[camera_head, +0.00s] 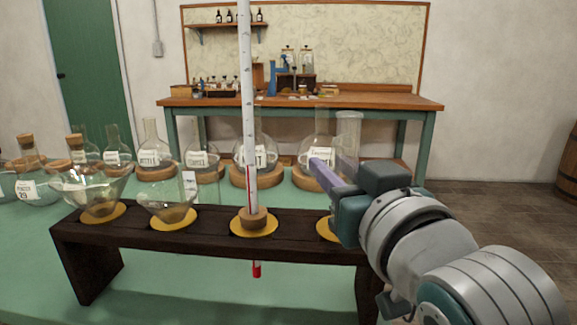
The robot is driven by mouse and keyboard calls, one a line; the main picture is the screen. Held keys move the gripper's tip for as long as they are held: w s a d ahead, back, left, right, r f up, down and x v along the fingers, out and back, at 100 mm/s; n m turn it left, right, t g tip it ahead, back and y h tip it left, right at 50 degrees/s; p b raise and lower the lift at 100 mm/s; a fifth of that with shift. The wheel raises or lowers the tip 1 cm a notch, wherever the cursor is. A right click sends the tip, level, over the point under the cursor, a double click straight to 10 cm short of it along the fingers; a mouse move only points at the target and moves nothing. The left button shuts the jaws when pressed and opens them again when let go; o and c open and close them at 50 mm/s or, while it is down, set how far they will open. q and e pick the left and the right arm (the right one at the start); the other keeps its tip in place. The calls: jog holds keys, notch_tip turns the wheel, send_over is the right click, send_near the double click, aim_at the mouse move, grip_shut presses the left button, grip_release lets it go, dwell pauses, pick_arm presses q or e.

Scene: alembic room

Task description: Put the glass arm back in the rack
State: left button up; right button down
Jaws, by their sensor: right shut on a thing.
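The dark wooden rack (200,236) stands on the green table, with a row of yellow-ringed holes along its top. My right gripper (328,174) is above the rack's right end and is shut on the glass arm. A clear upright glass tube (348,136) shows just behind the fingers and looks to be the held glass arm; its lower part is hidden by my gripper. The rightmost yellow ring (326,229) is partly hidden below my gripper, so I cannot tell whether the glass touches it. My left gripper is not in view.
A tall thermometer (249,110) in a cork stands in the rack left of my gripper. Glass funnels (167,203) (92,190) fill the holes further left. Labelled round flasks (318,150) on cork rings stand close behind the rack. Bare green table (215,285) shows in front.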

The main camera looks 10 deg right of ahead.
jog(key=shift+f+b, duration=1.05)
jog(key=shift+f, duration=0.7)
dwell(1.5)
jog(key=shift+f, duration=0.45)
dwell(1.6)
jog(key=c, duration=0.6)
grip_release()
jog(key=shift+o, duration=0.2)
jog(key=s+p, duration=0.1)
jog(key=s, duration=0.9)
jog(key=shift+d, duration=0.3)
jog(key=shift+r, duration=0.1)
